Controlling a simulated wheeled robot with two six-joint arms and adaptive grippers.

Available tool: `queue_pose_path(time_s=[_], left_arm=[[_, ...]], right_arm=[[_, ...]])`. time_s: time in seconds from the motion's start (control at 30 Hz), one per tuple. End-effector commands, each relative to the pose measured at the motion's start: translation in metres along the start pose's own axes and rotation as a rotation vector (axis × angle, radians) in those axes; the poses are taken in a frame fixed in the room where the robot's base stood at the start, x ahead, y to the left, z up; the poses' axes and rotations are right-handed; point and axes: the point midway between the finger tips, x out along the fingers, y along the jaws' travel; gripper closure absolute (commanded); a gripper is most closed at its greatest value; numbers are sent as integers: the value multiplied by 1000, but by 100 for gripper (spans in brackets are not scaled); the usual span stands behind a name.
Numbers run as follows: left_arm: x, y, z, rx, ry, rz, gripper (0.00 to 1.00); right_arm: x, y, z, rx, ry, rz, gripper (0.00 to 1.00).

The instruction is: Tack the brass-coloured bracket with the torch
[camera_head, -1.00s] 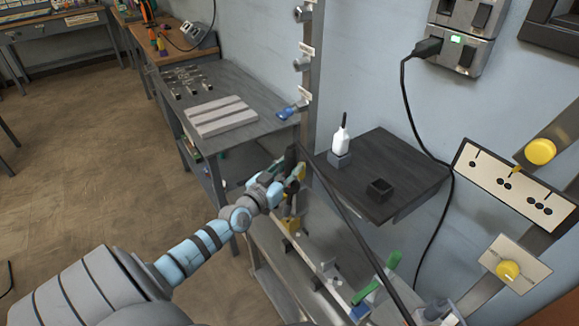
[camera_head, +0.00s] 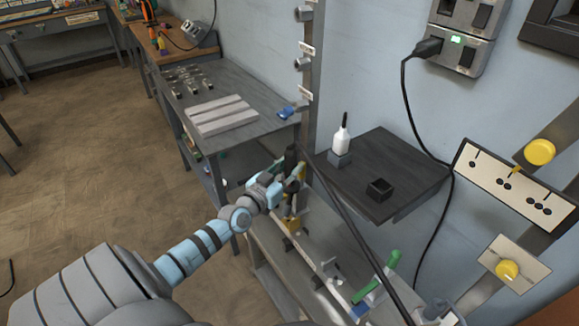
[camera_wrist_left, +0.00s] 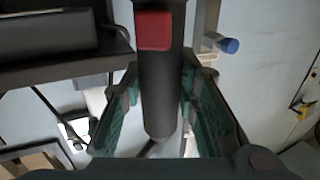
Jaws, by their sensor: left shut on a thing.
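My left gripper (camera_head: 290,180) is at the far end of the long grey bench fixture. In the left wrist view its green-padded fingers (camera_wrist_left: 160,95) are shut on the torch (camera_wrist_left: 160,100), a dark cylinder with a red button. The torch's upper part shows as a dark upright shape in the head view (camera_head: 291,157). A yellow, brass-like part (camera_head: 292,224) stands on the fixture just below the gripper. I cannot tell whether it is the bracket or a clamp. The torch's tip is hidden in the head view. My right gripper does not show.
A green-handled clamp (camera_head: 376,280) sits at the fixture's near end. A dark wall shelf (camera_head: 408,170) to the right carries a white bottle (camera_head: 341,139) and a small black box (camera_head: 380,188). A black cable (camera_head: 411,118) hangs on the wall. A grey table (camera_head: 233,90) stands behind.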

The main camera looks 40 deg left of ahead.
Motion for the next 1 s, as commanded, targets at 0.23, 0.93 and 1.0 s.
queue_pose_path(time_s=[0.23,0.93,1.0], left_arm=[[0,0,0,0,3,0,100],[0,0,4,0,2,0,100],[0,0,5,0,2,0,100]], right_arm=[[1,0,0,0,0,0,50],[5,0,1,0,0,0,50],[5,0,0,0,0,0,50]])
